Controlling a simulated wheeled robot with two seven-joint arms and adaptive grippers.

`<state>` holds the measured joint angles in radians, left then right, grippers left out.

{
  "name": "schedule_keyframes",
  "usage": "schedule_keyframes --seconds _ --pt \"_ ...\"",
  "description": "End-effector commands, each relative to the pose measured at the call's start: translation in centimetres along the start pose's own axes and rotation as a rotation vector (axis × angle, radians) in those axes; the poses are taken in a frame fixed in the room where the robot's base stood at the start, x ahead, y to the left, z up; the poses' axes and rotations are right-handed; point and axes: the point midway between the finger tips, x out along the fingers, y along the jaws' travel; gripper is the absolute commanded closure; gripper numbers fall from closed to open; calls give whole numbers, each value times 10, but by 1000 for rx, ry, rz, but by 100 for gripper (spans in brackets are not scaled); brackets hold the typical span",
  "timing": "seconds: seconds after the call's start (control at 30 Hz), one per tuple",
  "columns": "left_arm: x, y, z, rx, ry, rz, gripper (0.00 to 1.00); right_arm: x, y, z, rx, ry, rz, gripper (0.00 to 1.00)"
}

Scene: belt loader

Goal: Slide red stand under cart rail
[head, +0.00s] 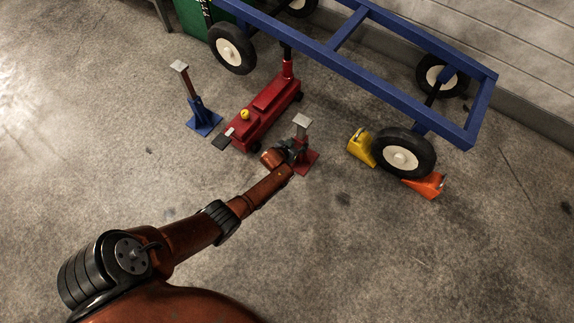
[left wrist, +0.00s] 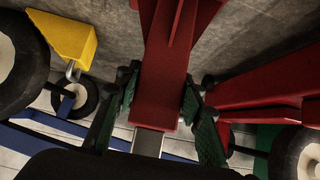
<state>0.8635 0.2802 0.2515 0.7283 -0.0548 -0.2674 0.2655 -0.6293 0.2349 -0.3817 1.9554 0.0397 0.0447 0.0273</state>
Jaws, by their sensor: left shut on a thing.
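The red stand (head: 306,160) stands on the concrete floor in the middle of the head view, with a pale flat top plate. My left gripper (head: 290,150) is shut on its post. In the left wrist view the red post (left wrist: 165,85) rises between the two green-padded fingers of my left gripper (left wrist: 160,120). The blue cart rail (head: 350,72) runs behind the stand, apart from it in the picture. The red floor jack (head: 265,108) lies left of the stand, its far end beneath the cart rail. My right gripper is not in view.
A blue stand (head: 203,118) is left of the jack. A yellow chock (head: 361,147) and an orange chock (head: 427,186) sit at either side of the near cart wheel (head: 404,152). The floor between the red stand and yellow chock is clear.

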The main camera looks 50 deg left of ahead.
Motion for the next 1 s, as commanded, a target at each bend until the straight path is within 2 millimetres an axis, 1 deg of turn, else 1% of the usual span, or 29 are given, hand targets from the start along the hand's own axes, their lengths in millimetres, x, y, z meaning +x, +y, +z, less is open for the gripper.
schedule_keyframes --seconds 0.03,0.3,0.33,0.6,0.77,0.8,1.0 --pt "0 0 -3 0 4 0 98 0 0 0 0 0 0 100" --pt "0 0 -3 0 4 0 98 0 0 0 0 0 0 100" --pt "0 0 -3 0 4 0 62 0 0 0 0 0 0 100" --pt "0 0 -2 0 2 0 44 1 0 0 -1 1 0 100" --pt "0 0 -1 0 1 0 44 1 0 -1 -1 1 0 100" --pt "0 -1 7 -2 -12 -2 44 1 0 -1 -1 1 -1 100" --pt "-3 -1 4 -1 -6 -1 44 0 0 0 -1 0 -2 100"
